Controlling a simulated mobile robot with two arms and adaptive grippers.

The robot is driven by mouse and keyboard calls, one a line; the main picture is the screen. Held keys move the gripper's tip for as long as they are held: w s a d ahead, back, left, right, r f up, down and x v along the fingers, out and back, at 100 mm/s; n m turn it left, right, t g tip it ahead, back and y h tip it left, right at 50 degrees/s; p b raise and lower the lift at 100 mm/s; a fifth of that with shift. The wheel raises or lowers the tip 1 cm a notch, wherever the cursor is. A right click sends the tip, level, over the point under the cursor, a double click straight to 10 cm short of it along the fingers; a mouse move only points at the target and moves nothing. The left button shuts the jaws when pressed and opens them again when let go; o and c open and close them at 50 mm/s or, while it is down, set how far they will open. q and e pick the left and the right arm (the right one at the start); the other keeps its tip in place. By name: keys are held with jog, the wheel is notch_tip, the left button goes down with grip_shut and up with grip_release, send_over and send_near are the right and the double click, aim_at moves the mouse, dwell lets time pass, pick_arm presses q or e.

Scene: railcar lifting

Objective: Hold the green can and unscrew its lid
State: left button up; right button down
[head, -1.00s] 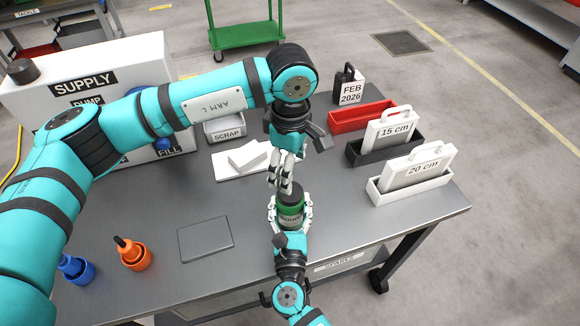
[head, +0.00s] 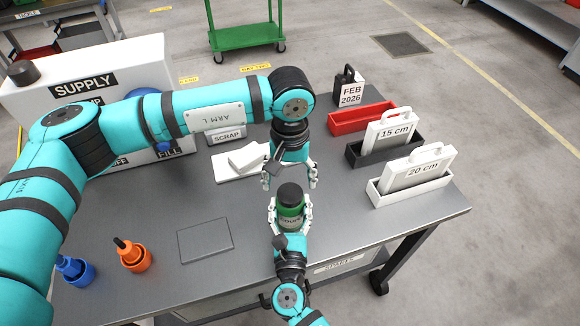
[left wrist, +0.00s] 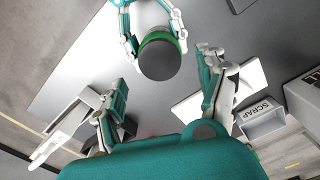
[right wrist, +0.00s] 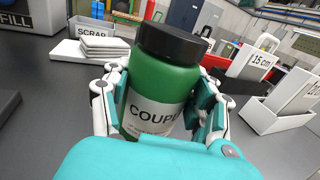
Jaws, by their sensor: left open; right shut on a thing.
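The green can (head: 290,212) has a dark lid (head: 289,192) on top and a white label reading "COUP..." in the right wrist view (right wrist: 160,98). My right gripper (head: 290,221) is shut around the can's body from the front and holds it over the table. My left gripper (head: 290,176) is open and empty, just beyond the can. In the left wrist view its two fingers (left wrist: 164,98) are spread wide, and the lid (left wrist: 158,60) lies ahead between them, apart from both. The lid sits on the can. A small gap under the can cannot be judged.
White blocks on a white plate (head: 225,172) and a scrap bin (head: 226,136) stand behind. Red (head: 350,122), black (head: 357,155) and white (head: 385,203) trays stand at the right. Orange (head: 134,258) and blue (head: 75,269) containers stand at the left. The dark square (head: 206,239) is bare.

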aim_at(290, 193)
pick_arm(q)
jog(key=shift+f, duration=2.3)
